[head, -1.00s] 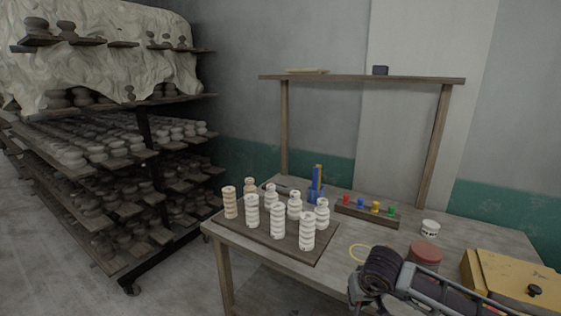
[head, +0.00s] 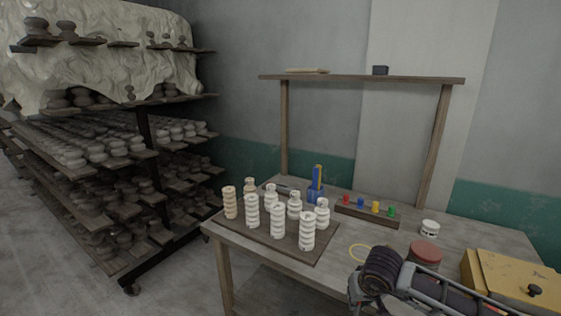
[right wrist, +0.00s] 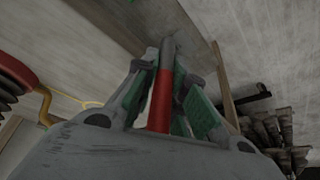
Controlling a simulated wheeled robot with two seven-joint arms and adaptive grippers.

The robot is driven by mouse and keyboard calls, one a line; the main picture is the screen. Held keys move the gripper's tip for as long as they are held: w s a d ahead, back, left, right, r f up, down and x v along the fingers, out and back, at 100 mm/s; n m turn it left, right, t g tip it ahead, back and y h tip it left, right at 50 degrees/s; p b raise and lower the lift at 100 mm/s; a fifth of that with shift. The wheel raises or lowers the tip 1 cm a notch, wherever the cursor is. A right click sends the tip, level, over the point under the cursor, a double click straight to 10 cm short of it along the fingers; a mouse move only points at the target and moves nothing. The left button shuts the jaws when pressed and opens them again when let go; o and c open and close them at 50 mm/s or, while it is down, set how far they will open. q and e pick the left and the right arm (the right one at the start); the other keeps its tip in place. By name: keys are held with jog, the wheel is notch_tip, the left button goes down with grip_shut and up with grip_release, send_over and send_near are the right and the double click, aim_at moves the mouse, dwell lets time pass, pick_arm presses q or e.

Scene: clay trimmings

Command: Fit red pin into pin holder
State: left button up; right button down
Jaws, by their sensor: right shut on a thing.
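My right gripper (right wrist: 165,75) is shut on a red pin (right wrist: 160,102), seen in the right wrist view. The pin is red along its lower length with a grey end beyond, and green-padded fingers sit on both sides of it. In the head view, my right arm comes in at the lower right, with its fingers and the pin out of sight. A long wooden block (head: 365,216) on the table bears a red, a blue, a yellow and a green piece in a row; I cannot tell for certain that it is the pin holder. My left gripper is not in view.
A board (head: 262,243) with several ringed pale clay pieces lies on the table's left. A blue and yellow object (head: 317,186) stands behind it. A red-topped tin (head: 425,253), white cup (head: 430,228) and yellow box (head: 515,280) stand right.

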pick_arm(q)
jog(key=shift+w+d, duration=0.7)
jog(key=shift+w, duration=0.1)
